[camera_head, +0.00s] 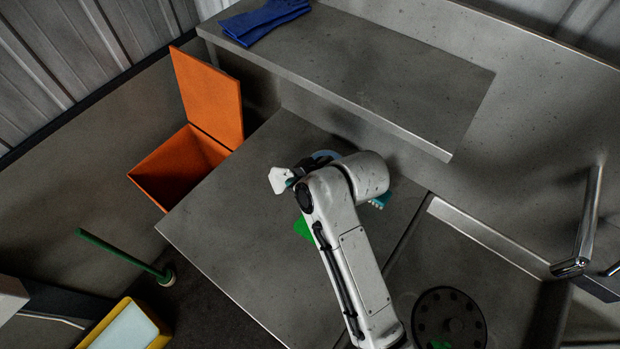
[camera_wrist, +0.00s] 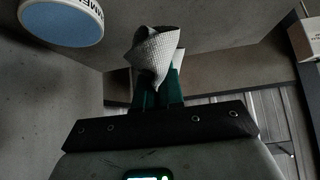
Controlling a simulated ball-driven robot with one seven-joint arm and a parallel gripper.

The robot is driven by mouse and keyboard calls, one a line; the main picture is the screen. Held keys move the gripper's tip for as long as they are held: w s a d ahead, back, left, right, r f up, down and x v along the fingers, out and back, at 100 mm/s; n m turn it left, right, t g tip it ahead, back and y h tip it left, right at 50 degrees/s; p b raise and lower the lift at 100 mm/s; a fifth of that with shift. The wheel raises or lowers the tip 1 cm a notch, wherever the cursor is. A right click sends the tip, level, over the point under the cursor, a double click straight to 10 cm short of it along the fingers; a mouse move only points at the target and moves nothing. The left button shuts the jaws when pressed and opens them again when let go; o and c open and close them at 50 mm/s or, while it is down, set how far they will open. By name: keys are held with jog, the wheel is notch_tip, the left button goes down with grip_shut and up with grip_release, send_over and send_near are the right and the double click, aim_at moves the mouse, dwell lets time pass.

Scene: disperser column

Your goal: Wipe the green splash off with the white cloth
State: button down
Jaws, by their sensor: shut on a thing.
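The white cloth (camera_head: 279,180) is pinched in my gripper (camera_head: 291,182), above the left part of the grey worktop. In the wrist view the cloth (camera_wrist: 155,55) stands bunched between the green fingers of my gripper (camera_wrist: 157,92), which are shut on it. The green splash (camera_head: 303,228) lies on the worktop, below the cloth in the head view. My arm covers its right part, so its full extent is hidden. The cloth is apart from the splash in the picture. The splash does not show in the wrist view.
An orange open-lidded bin (camera_head: 180,165) stands left of the worktop (camera_head: 235,240). A raised shelf (camera_head: 370,75) with blue gloves (camera_head: 263,20) runs behind. A round blue-faced thing (camera_wrist: 62,22) and a teal brush (camera_head: 382,200) are near my wrist. A sink with a dark drain (camera_head: 449,318) is right.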

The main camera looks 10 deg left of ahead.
jog(key=b, duration=0.5)
send_over(292, 204)
jog(key=d, duration=0.2)
jog(key=f, duration=0.5)
jog(key=s+f, duration=0.1)
jog(key=f, duration=0.2)
jog(key=shift+d+f, duration=0.1)
jog(key=shift+f, duration=0.2)
jog(key=shift+r, duration=0.1)
jog(key=shift+c, duration=1.4)
grip_release()
jog(key=shift+f+b, duration=0.75)
jog(key=shift+f, duration=0.45)
jog(key=shift+r, duration=0.1)
jog(key=shift+c, duration=0.7)
grip_shut()
